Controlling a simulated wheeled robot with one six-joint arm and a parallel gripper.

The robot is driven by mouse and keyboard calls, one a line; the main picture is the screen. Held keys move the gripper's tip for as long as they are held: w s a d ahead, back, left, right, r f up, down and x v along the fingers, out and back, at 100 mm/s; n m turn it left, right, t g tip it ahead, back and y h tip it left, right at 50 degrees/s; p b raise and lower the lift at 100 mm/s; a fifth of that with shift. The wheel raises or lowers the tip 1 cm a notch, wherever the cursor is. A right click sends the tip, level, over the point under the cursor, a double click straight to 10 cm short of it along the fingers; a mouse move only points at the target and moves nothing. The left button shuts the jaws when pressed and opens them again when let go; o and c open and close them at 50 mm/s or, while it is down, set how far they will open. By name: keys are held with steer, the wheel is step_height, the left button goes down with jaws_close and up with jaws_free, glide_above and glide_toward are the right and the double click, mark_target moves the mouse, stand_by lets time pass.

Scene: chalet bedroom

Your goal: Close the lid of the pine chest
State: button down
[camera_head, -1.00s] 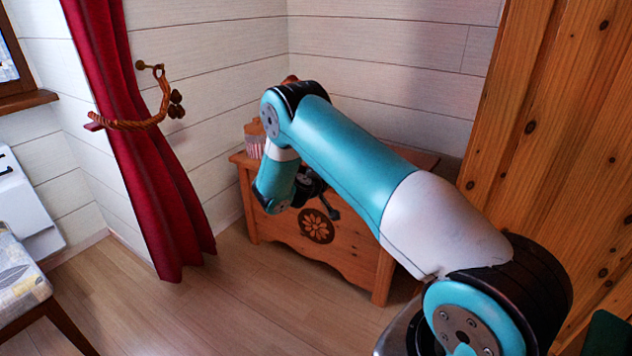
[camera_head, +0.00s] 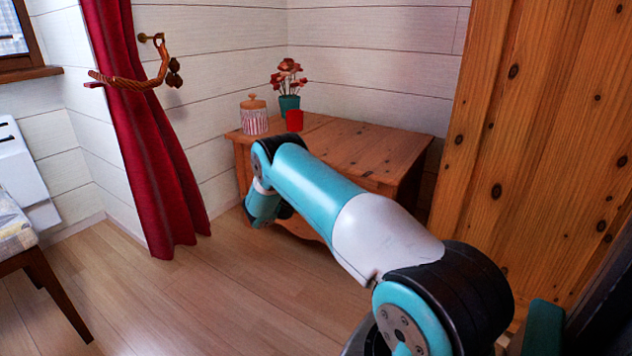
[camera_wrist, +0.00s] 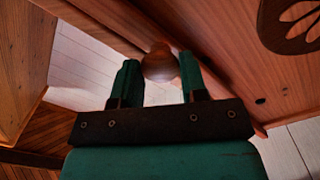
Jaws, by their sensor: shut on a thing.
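The pine chest (camera_head: 365,143) stands in the corner in the head view, with a flat wooden top. My arm covers most of its front, and I cannot tell from this view how far its lid is open. In the wrist view my gripper (camera_wrist: 159,62) is shut on a round wooden knob (camera_wrist: 161,68), one green finger on each side. Beside the knob runs a wooden panel (camera_wrist: 225,60) with a dark flower emblem (camera_wrist: 292,24) at the upper right. My gripper is hidden behind my arm in the head view.
A striped jar (camera_head: 254,120), a potted flower (camera_head: 289,88) and a red cup (camera_head: 294,121) stand on the chest top. A red curtain (camera_head: 145,150) hangs left, a knotty pine panel (camera_head: 520,150) stands right. Wooden floor (camera_head: 180,300) is clear in front.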

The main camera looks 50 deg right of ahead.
steer(key=shift+f, duration=0.35)
steer(key=c, duration=0.8)
jaws_free()
steer(key=shift+s+d+f, duration=0.1)
steer(key=shift+d+f, duration=0.05)
steer(key=shift+d, duration=0.05)
steer(key=shift+o, duration=0.7)
steer(key=shift+a, duration=0.15)
